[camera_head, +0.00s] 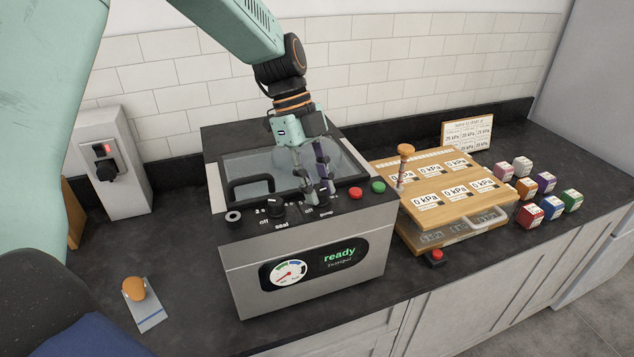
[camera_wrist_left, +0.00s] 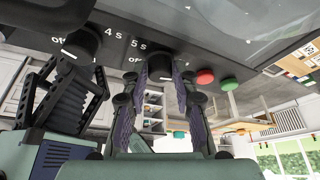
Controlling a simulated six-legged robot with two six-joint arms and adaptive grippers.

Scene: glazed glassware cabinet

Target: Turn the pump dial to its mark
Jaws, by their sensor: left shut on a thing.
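The pump dial (camera_head: 309,212) is a black knob on the sloped front strip of the steel vacuum machine (camera_head: 240,262). My left gripper (camera_head: 317,190) reaches down to it from above, with its fingers around the knob. In the left wrist view, the pump dial (camera_wrist_left: 160,67) sits between the two finger pads of my left gripper (camera_wrist_left: 168,82), which is shut on it. Printed labels stand beside the dial, but the fingers partly hide it and I cannot tell where its pointer stands. My right gripper is not recognizable in either view.
The seal dial (camera_head: 276,206) is close left of the pump dial. A red button (camera_head: 355,193) and a green button (camera_head: 378,187) are to its right. The machine's display (camera_head: 338,256) reads "ready". A wooden rack (camera_head: 440,188) and several coloured cubes stand further right.

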